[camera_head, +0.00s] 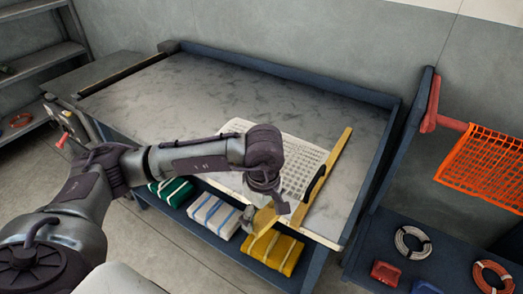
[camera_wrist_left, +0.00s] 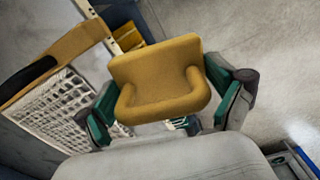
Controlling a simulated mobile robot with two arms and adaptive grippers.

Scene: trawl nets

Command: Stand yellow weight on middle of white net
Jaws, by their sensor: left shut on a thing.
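The white net (camera_head: 303,157) lies flat on the grey table top, with its near-left part hidden behind my arm. It also shows at the left of the left wrist view (camera_wrist_left: 62,108). My left gripper (camera_head: 266,208) is near the table's front edge, beside the net's near side. It is shut on the yellow weight (camera_head: 262,221), which has a rounded, handle-like shape. In the left wrist view the weight (camera_wrist_left: 155,75) sits between the green-padded fingers. I cannot tell its exact height above the table. My right gripper is not in view.
A yellow straightedge (camera_head: 335,161) with a black handle lies along the net's right side. The table (camera_head: 230,87) has a raised blue rim and is clear behind the net. Folded green, white and yellow bundles (camera_head: 284,256) lie on the shelf below. An orange net (camera_head: 485,165) hangs at right.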

